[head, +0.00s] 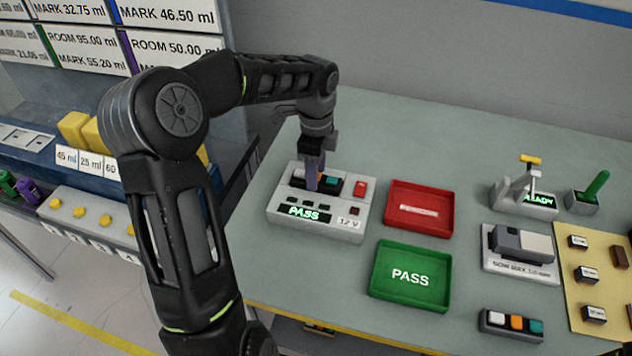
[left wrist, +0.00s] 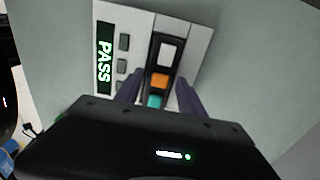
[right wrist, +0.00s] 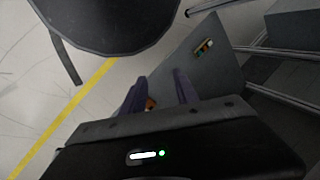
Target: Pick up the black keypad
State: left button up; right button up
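One black keypad (head: 331,184) with white, orange and teal buttons sits in the grey tester (head: 345,228), whose display reads PASS. The keypad (left wrist: 160,78) and tester (left wrist: 135,20) also show in the left wrist view. My left gripper (head: 312,186) points down at this keypad, its fingers (left wrist: 160,82) apart on either side. I cannot tell whether they touch it. A second black keypad (head: 511,325) lies at the table's front right. My right gripper (right wrist: 163,88) is open, away from the tabletop items; a small orange thing shows between its fingers, too small to identify.
A red tray (head: 420,209) and a green PASS tray (head: 411,276) lie right of the tester, both empty. Farther right stand a READY fixture (head: 526,195), a green lever (head: 597,185), a grey gauge block (head: 520,252) and a yellow board (head: 595,280). The table's back is clear.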

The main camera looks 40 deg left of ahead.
pick_arm(q)
grip_shut()
jog(key=shift+r, duration=0.1)
dwell(0.4)
notch_tip(320, 180, up, 10)
jog(key=shift+b, duration=0.4)
dwell(0.5)
